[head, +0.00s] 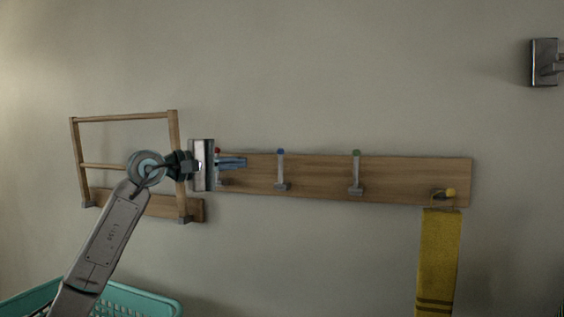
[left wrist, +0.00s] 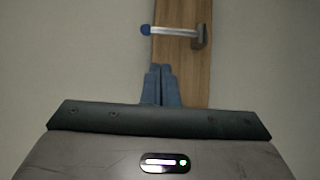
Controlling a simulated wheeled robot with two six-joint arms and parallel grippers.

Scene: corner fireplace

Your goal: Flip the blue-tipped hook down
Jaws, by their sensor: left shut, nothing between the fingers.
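The blue-tipped hook (head: 281,170) stands folded up against the wooden rail (head: 320,175), its blue tip at the top. In the left wrist view the blue-tipped hook (left wrist: 172,31) lies sideways across the rail (left wrist: 182,75), ahead of the fingertips and apart from them. My left gripper (head: 243,162) is shut and empty, in front of the rail's left part, to the left of the blue-tipped hook. Its closed fingers also show in the left wrist view (left wrist: 160,70). My right gripper is not clearly identified; part of a grey device shows at the upper right edge.
A red-tipped hook (head: 218,151) is partly hidden behind my left gripper. A green-tipped hook (head: 356,172) stands up further right. A yellow towel (head: 438,260) hangs below a yellow-tipped hook (head: 449,192). A wooden rack (head: 123,117) is at left, a teal basket (head: 140,300) below.

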